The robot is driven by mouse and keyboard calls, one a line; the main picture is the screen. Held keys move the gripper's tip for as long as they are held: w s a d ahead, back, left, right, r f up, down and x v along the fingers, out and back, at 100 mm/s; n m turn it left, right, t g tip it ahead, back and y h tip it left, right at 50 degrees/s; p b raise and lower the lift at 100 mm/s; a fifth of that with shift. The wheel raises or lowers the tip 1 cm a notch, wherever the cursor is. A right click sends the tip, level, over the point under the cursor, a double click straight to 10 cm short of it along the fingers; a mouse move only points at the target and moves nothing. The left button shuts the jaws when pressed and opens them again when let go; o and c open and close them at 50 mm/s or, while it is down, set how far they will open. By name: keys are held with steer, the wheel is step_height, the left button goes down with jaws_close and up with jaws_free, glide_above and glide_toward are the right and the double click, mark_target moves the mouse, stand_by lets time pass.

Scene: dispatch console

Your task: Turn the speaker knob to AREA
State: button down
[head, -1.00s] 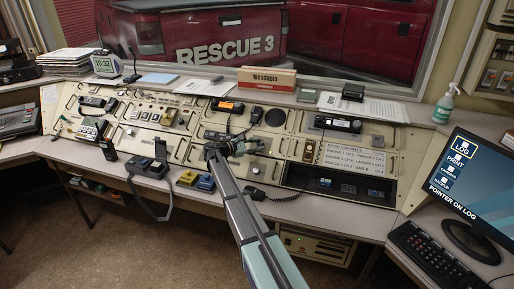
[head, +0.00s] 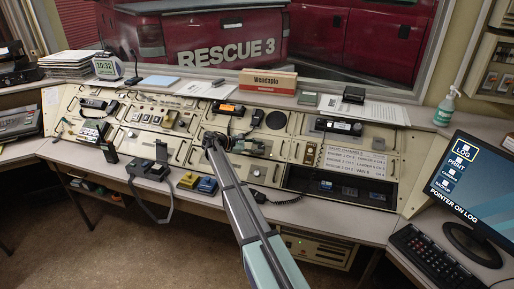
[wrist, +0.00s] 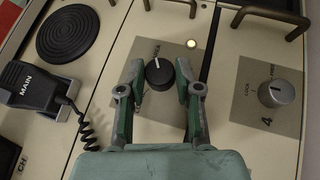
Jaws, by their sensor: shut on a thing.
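The black speaker knob (wrist: 159,74) sits on a grey plate on the cream console panel in the wrist view. A white pointer line on it points up, slightly left, in that picture, toward small print I cannot read with certainty. My gripper (wrist: 160,65) has one green finger on each side of the knob and is shut on it. In the head view my gripper (head: 244,146) is at the middle of the console, and the arm and fingers hide the knob there.
In the wrist view a silver knob (wrist: 276,93) marked 4 is on the right. A MAIN handset (wrist: 35,88) with a coiled cord hangs at left, below a round speaker grille (wrist: 68,33). Dark handles (wrist: 275,15) stick out at the top. A small lamp (wrist: 191,43) glows.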

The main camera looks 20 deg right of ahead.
steer(key=c, duration=0.8)
jaws_free()
steer(key=shift+d, duration=0.1)
steer(key=v, duration=1.2)
